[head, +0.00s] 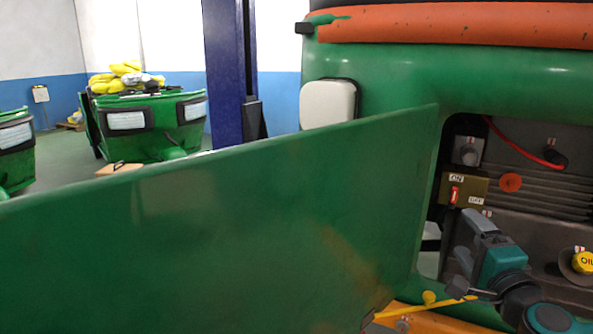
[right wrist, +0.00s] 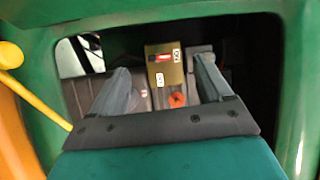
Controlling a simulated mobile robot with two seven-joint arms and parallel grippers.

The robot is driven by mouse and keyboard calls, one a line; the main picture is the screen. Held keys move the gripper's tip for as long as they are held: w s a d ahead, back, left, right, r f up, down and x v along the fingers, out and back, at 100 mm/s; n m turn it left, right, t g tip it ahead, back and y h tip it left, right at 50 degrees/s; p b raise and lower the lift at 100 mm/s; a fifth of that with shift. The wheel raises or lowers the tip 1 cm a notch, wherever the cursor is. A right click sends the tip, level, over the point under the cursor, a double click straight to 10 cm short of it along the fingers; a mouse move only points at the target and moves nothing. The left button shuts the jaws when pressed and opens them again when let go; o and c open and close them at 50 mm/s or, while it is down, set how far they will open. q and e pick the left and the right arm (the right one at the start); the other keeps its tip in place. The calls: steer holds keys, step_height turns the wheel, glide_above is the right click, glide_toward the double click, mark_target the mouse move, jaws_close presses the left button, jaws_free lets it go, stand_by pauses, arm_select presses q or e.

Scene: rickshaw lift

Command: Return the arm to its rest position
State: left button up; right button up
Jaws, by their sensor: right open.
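My right gripper (head: 468,238) is in front of the open engine bay in the green rickshaw body, at the lower right of the head view. Its two grey fingers are apart with nothing between them. The right wrist view also shows the spread fingers (right wrist: 160,85) pointing into the bay. Beyond them is an olive switch box (head: 470,190) with a red switch, ON and OFF labels. The box shows between the fingers in the right wrist view (right wrist: 165,76), with clear space before it. My left gripper is not in view.
A large green panel (head: 230,220) stands open left of the bay. A yellow rod (head: 425,306) runs below the opening. A yellow OIL cap (head: 584,262) and a red cable (head: 520,150) are inside. A blue post (head: 226,70) and other green rickshaws (head: 150,127) stand behind.

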steer(key=s+a+f+n+g+y, duration=0.1)
steer(key=s+a+f+n+y, duration=0.3)
steer(key=a+f+n, duration=0.3)
steer(key=s+a+f+n+y, duration=0.45)
steer(key=a+n, duration=0.25)
steer(key=a, duration=0.2)
steer(key=s+f+n+g+h, duration=0.2)
steer(key=s+f, duration=0.4)
steer(key=f, duration=0.4)
steer(key=s+f+n+g+h, duration=0.3)
steer(key=s+f, duration=0.3)
steer(key=f, duration=0.3)
steer(key=shift+a+f+n+g, duration=0.45)
steer(key=shift+n+g, duration=0.25)
steer(key=shift+g, duration=0.2)
